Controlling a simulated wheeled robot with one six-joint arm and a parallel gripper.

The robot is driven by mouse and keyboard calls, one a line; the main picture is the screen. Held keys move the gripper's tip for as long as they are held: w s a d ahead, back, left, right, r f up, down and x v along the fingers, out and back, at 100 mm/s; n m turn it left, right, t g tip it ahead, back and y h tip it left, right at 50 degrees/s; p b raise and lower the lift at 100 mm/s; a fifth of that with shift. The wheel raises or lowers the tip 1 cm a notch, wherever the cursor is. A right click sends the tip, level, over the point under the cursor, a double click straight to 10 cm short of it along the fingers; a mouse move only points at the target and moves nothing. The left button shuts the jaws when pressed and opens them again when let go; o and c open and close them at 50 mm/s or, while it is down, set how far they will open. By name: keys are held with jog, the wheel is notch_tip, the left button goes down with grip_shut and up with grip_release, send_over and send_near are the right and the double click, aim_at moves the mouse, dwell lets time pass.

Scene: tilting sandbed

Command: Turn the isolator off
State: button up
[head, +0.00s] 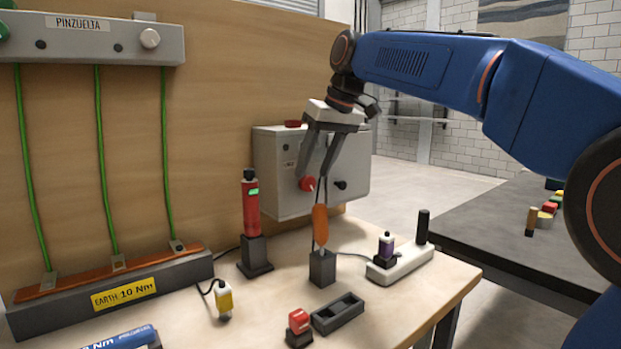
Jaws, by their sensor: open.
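A grey box (265,165) at the back of the bench, against the wooden panel, looks like the isolator housing. Its front carries a red knob (307,184) and, to the right, a black knob (341,185). A red part (292,123) sits on its top. The red knob's setting is too small to read. My gripper (316,176) points down in front of the box, open. Its fingertips appear close to the red knob and partly cover the box front. I cannot tell whether they touch the knob.
An orange-handled tool (320,224) stands in a black holder below my gripper. A red tool (250,205) stands to its left. A white power strip (400,264) lies to the right. A black tray (338,314) and a small red-topped block (299,321) are in front.

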aim_at(310, 177)
jog(key=shift+x, duration=1.8)
jog(key=shift+c, duration=0.4)
jog(key=c, duration=0.9)
jog(key=shift+s+a+t+h, duration=0.15)
jog(key=shift+t+h, duration=0.25)
jog(key=shift+h, duration=0.2)
jog(key=shift+c, duration=0.2)
jog(key=o, duration=1)
jog(key=v, duration=1.7)
jog(key=shift+r, duration=0.2)
